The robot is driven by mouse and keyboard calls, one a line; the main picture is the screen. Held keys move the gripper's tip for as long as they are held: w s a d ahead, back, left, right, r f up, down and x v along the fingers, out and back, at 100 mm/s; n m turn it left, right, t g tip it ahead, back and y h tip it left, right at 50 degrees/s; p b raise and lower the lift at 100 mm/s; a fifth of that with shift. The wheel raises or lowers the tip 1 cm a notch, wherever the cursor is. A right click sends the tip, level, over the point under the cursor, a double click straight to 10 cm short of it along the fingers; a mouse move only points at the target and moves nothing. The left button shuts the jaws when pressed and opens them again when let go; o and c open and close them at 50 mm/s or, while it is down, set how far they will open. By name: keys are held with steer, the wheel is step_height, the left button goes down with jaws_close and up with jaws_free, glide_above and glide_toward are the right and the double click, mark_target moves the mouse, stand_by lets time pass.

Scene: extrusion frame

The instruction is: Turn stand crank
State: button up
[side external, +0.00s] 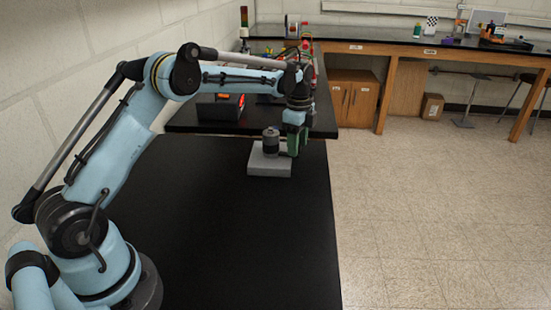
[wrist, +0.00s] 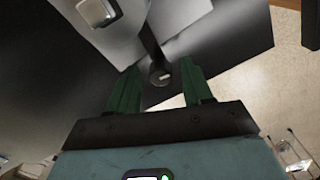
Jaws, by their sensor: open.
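A light grey stand block (side external: 268,164) sits on the black table, with a dark upright cylinder (side external: 271,142) on top. My gripper (side external: 297,152) points down at the right side of the stand, close to the cylinder. In the wrist view, the two green fingers of my gripper (wrist: 162,71) are apart. A dark round crank knob (wrist: 160,74) at the end of a dark arm (wrist: 151,38) appears between the fingertips. I cannot tell whether either finger touches it. The crank is hidden by my gripper in the side view. The stand's grey surface (wrist: 180,12) shows at the top of the wrist view.
A dark box with a red display (side external: 220,107) stands on the raised black shelf behind the stand. The black tabletop (side external: 245,235) in front is clear. The table's right edge drops to a tiled floor. A long bench (side external: 400,43) stands at the back.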

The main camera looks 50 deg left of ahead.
jaws_close()
steer(key=shift+s+d+m, duration=0.1)
steer(key=shift+s+m, duration=0.05)
steer(key=shift+m, duration=0.15)
steer(key=shift+s+d+m, duration=0.2)
steer(key=shift+s+m, duration=0.25)
steer(key=shift+m, duration=0.3)
steer(key=shift+s+d+m, duration=0.2)
steer(key=shift+s+m, duration=0.25)
steer(key=shift+m, duration=0.3)
steer(key=shift+s+d+m, duration=0.2)
steer(key=shift+s+m, duration=1.05)
steer(key=shift+m, duration=0.65)
steer(key=shift+s+a+m, duration=0.1)
steer(key=shift+s+m, duration=0.65)
steer(key=shift+m, duration=0.45)
steer(key=shift+s+a+m, duration=0.2)
steer(key=shift+s+m, duration=0.25)
steer(key=shift+m, duration=0.25)
steer(key=shift+s+a+m, duration=0.15)
steer(key=shift+s+m, duration=0.3)
steer(key=shift+m, duration=0.25)
steer(key=shift+s+a+m, duration=0.45)
steer(key=shift+s+m, duration=0.15)
steer(key=shift+m, duration=0.55)
steer(key=shift+s+a+m, duration=0.45)
steer(key=shift+s+m, duration=0.1)
steer(key=shift+m, duration=0.6)
